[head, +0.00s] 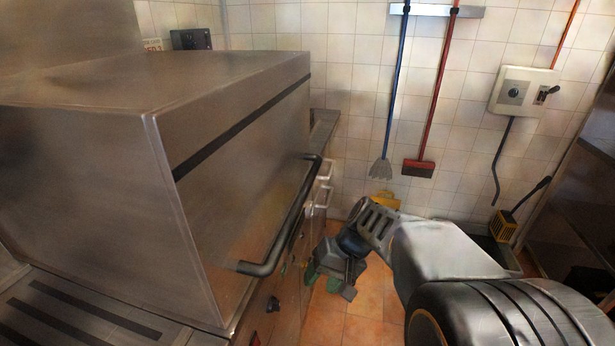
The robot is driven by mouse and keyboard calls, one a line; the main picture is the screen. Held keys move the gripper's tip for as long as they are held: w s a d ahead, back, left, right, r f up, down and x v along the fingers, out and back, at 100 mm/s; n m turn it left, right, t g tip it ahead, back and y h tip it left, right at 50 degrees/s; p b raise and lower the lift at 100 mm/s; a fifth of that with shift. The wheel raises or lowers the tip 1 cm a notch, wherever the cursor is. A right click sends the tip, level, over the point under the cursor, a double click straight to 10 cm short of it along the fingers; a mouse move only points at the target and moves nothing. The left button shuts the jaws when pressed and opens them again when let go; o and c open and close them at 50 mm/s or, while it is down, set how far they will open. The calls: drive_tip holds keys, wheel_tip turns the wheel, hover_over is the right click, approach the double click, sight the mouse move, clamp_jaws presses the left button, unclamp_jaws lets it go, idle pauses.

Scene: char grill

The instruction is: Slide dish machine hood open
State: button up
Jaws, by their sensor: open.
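The dish machine hood (235,165) is a large stainless steel box filling the left side of the head view. Its lower edge is down at the counter level. A dark bar handle (288,222) runs along its right-hand face, below a black stripe. My gripper (322,279) is to the right of the handle and appears lower, over the floor area in the picture. Its green-tipped fingers are apart, with nothing seen between them. It looks clear of the handle, though the exact depth gap is hard to tell.
A slotted steel counter (75,318) lies at the lower left. A blue-handled mop (388,120) and a red squeegee (437,95) hang on the tiled wall. A control box (522,92) is at upper right. Some tiled floor (375,300) is open beside the machine.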

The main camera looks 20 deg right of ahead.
drive_tip(key=w+d+r+m+t+y+p, duration=0.2)
drive_tip(key=w+d+r+y+p, duration=0.25)
drive_tip(key=r, duration=0.25)
drive_tip(key=m+t+y+p, duration=0.2)
drive_tip(key=t+p, duration=0.1)
drive_tip(key=t, duration=0.3)
approach(301, 198)
drive_tip(key=x, duration=0.3)
drive_tip(key=p+x, duration=0.1)
drive_tip(key=x, duration=0.3)
drive_tip(key=f+x, duration=0.1)
drive_tip(key=x, duration=0.2)
drive_tip(key=shift+w+d, duration=0.15)
drive_tip(key=shift+w, duration=0.45)
drive_tip(key=shift+c, duration=0.4)
clamp_jaws()
